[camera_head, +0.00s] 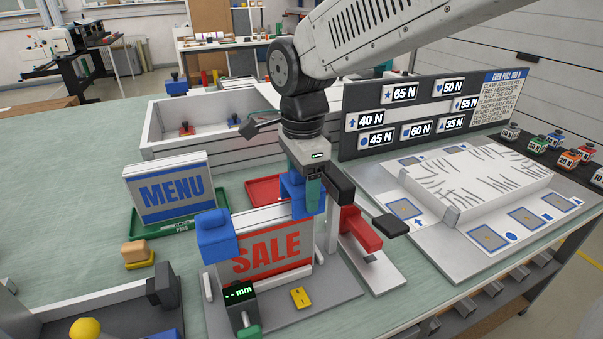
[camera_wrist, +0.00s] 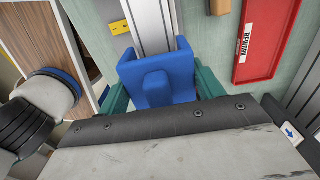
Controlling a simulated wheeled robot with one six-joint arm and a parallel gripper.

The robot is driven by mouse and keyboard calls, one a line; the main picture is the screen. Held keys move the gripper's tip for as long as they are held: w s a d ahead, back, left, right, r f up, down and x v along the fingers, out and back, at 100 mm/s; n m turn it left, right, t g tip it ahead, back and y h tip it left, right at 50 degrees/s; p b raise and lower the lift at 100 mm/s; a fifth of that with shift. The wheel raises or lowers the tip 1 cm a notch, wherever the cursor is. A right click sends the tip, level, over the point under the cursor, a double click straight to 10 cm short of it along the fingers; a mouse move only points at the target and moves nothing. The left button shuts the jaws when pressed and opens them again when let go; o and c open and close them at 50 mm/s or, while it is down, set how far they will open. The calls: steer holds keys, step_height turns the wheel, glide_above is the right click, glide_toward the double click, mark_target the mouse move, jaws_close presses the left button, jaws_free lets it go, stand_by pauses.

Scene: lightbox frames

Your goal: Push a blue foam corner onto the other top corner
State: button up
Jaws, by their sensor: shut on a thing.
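The SALE lightbox frame (camera_head: 266,248) stands upright in a grey fixture on the table. One blue foam corner (camera_head: 215,237) sits on its top left corner. A second blue foam corner (camera_head: 301,192) is at the top right corner, with my gripper (camera_head: 306,187) shut on it from above. In the wrist view this blue foam corner (camera_wrist: 163,79) is between my green fingertips, over the end of a pale frame edge (camera_wrist: 150,22). Whether it is fully seated cannot be told.
A MENU frame (camera_head: 168,192) stands in a green tray (camera_head: 140,229) on the left. A red tray (camera_head: 263,189) lies behind the fixture; it also shows in the wrist view (camera_wrist: 268,38). A mm readout (camera_head: 239,293) is in front.

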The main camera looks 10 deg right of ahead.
mark_target(302, 204)
steer(key=shift+f, duration=2.1)
steer(key=shift+f, duration=0.2)
steer(key=o, duration=1)
step_height(302, 204, up, 7)
steer(key=shift+r, duration=0.2)
steer(key=s+d+n, duration=0.5)
steer(key=s+d, duration=0.1)
steer(key=d, duration=0.1)
steer(key=s+d+n, duration=0.5)
steer(key=s+d, duration=0.2)
steer(key=s+d+f+n+t, duration=0.1)
steer(key=s+d+n, duration=0.3)
steer(key=s+d, duration=0.2)
steer(key=shift+s+d+n, duration=0.3)
steer(key=shift+d+n, duration=0.1)
steer(key=shift+d, duration=0.05)
